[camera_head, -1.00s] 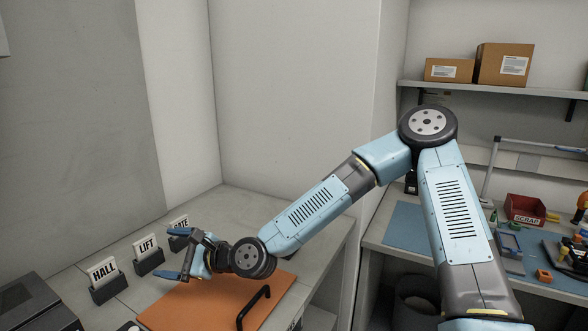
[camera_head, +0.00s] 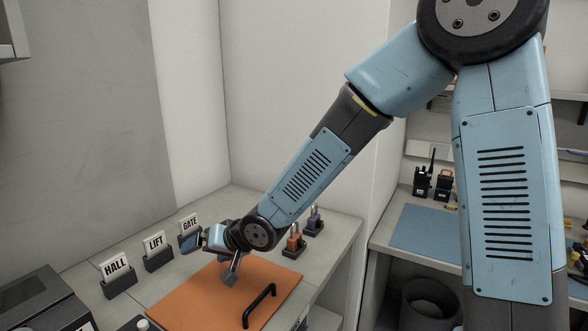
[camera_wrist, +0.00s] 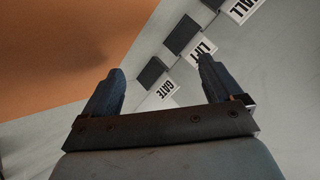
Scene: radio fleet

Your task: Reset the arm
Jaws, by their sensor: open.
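My gripper (camera_wrist: 158,85) is open in the wrist view, with its two dark fingers apart and nothing between them but the counter and part of the GATE sign. In the head view my blue arm reaches down from the upper right, and its wrist is above the far part of the orange mat (camera_head: 187,303). The GATE sign (camera_head: 190,224), the LIFT sign (camera_head: 156,243) and the HALL sign (camera_head: 116,264) stand in dark holders along the back of the counter, left of the wrist.
A black handle (camera_head: 260,305) rises at the mat's right side. An orange and a purple padlock-like item (camera_head: 294,241) stand on dark bases right of the wrist. A dark box (camera_head: 40,305) is at the front left. Radios (camera_head: 422,182) and a blue mat (camera_head: 426,232) are on the right bench.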

